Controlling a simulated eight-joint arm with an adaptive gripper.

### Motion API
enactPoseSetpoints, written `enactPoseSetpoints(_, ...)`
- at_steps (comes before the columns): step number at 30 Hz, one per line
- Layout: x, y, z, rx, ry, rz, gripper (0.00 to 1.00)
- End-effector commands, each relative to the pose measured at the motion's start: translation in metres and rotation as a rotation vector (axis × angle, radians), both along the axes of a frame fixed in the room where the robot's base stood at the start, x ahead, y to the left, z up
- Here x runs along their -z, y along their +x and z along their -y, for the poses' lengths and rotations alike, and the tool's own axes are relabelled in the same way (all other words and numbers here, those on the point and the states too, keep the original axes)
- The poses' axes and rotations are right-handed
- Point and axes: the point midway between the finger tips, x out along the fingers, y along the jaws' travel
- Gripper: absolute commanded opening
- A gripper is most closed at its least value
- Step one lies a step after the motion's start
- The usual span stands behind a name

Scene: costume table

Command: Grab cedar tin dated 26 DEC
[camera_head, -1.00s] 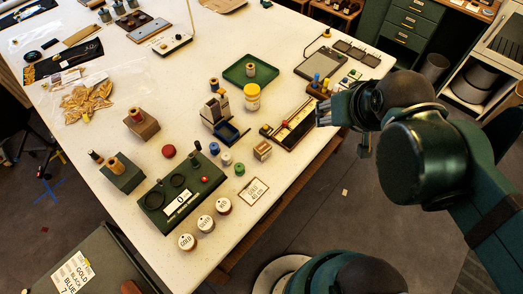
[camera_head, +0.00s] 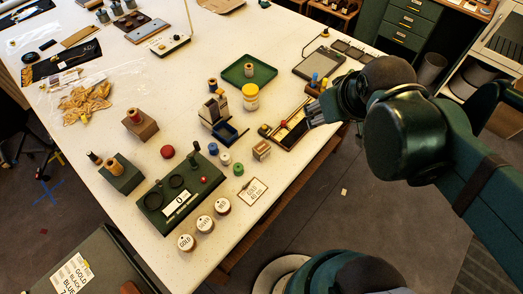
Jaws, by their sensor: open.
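Three round tins with white lids stand in a slanting row at the table's front edge: a near one (camera_head: 186,242), a middle one (camera_head: 205,224) and a far one (camera_head: 222,206). Their dark lettering is too small to read surely, so I cannot tell which is the cedar tin or which bears 26 DEC. My gripper (camera_head: 314,113) is open, over the right edge of the table beside a long wooden tray (camera_head: 283,137). It is well up and to the right of the tins. Its fingers are partly hidden by my arm.
A green scale-like device (camera_head: 152,212) stands left of the tins, and a white card (camera_head: 251,191) lies right of them.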

Motion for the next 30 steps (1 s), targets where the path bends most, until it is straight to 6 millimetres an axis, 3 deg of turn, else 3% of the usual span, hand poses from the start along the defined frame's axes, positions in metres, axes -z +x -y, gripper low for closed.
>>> enactPoseSetpoints(30,0.084,0.061,-0.078,-0.936,-0.378,-0.222,0.45)
